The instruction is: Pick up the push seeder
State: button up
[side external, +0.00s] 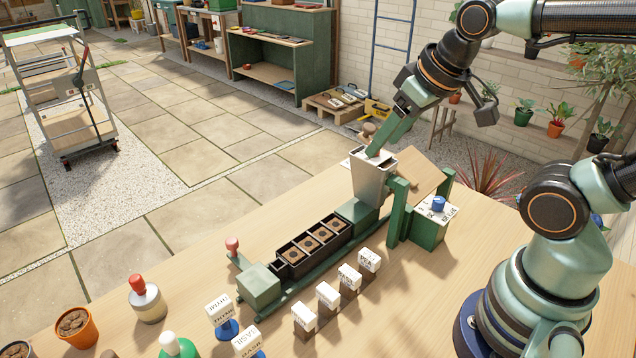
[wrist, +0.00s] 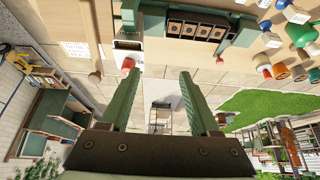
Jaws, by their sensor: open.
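My gripper (side external: 373,150) is open, with its green fingers pointing down at the top of the grey hopper (side external: 370,185) of the green potting machine. Whether the fingers touch the hopper cannot be told. A brown knob (side external: 367,128) shows close beside the fingertips. In the wrist view my gripper's two fingers (wrist: 160,85) stand apart with nothing held between them. No thing is clearly marked as the push seeder. A squat grey-white body with a red knob (side external: 148,300) stands upright at the table's left, far from my gripper; it may be the seeder, but I cannot tell.
Four-cell tray (side external: 318,242) sits in the machine. Several labelled blocks (side external: 349,278) stand in front of it. A green box with a blue knob (side external: 430,225) stands right. An orange pot (side external: 76,326) and a green bottle (side external: 178,345) are at the left.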

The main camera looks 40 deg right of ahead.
jog(key=w+a+n+g+y, duration=0.1)
jog(key=w+a+n+g, duration=0.15)
jog(key=a+n, duration=0.45)
jog(key=n+g+h, duration=0.1)
jog(key=n+g, duration=0.2)
jog(key=n, duration=0.8)
send_over(246, 337)
notch_tip(246, 337, down, 9)
notch_tip(246, 337, down, 12)
jog(key=shift+f, duration=0.1)
jog(key=shift+c, duration=0.3)
grip_shut()
